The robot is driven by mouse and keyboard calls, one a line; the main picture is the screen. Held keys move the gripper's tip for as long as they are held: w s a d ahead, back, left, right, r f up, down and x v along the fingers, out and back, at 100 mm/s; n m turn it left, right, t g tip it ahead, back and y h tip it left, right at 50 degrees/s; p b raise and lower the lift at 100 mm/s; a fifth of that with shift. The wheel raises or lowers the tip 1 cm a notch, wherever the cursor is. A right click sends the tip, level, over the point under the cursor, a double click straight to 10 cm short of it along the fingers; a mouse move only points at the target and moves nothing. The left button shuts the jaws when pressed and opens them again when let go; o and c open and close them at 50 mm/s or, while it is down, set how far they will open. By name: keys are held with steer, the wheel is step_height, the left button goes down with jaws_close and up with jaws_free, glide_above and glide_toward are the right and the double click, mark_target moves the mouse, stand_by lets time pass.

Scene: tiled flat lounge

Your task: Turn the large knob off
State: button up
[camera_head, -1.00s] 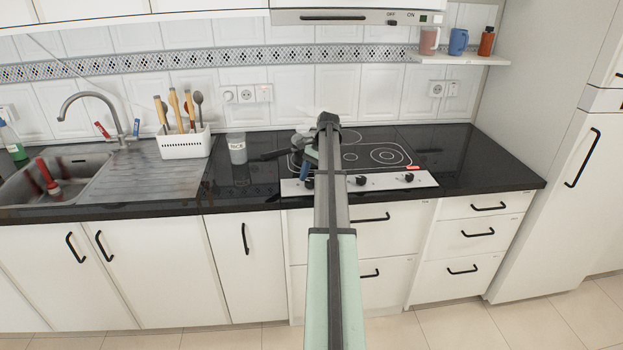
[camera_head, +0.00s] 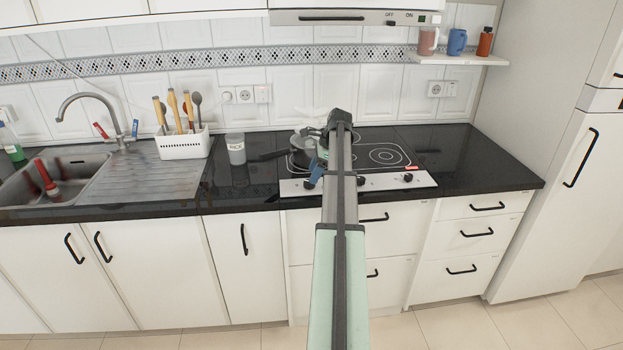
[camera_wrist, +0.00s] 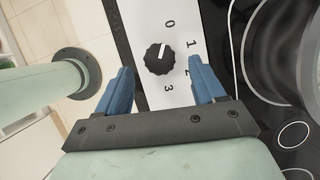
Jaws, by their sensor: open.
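A round black knob (camera_wrist: 159,59) sits on the white control panel (camera_wrist: 148,20) in the wrist view, with the numbers 0 to 3 printed around it. Its white mark points roughly toward the 0 side; I cannot tell its exact setting. My gripper (camera_wrist: 160,66) is open, with one blue finger on each side of the knob in the picture; contact is not visible. In the head view a blue finger of my gripper (camera_head: 316,173) shows over the left end of the panel (camera_head: 385,184). Two other black knobs, a middle one (camera_head: 361,180) and a right one (camera_head: 408,177), show there.
A pot (camera_head: 302,152) stands on the left of the black cooktop (camera_head: 425,157), its handle pointing left. A labelled jar (camera_head: 236,149) and a white utensil basket (camera_head: 183,146) stand further left. The counter right of the hob is clear.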

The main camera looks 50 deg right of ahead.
steer(key=v, duration=1)
steer(key=w+a+f+n, duration=0.1)
steer(key=a+f, duration=0.2)
steer(key=a, duration=0.1)
steer(key=w+a+f+n+y, duration=0.1)
steer(key=w+a+f+n, duration=0.1)
steer(key=a, duration=0.2)
steer(key=w+a+f+n, duration=0.1)
steer(key=a+f, duration=0.2)
steer(key=a, duration=0.1)
steer(key=shift+w+a+f+g, duration=0.1)
steer(key=shift+w+f+g, duration=0.1)
steer(key=shift+f+g, duration=0.15)
steer(key=w+a+f+n+g+y, duration=0.1)
steer(key=a+f+n, duration=0.6)
steer(key=a+f, duration=0.9)
steer(key=a+g+y, duration=0.1)
steer(key=a, duration=0.3)
steer(key=shift+w, duration=0.4)
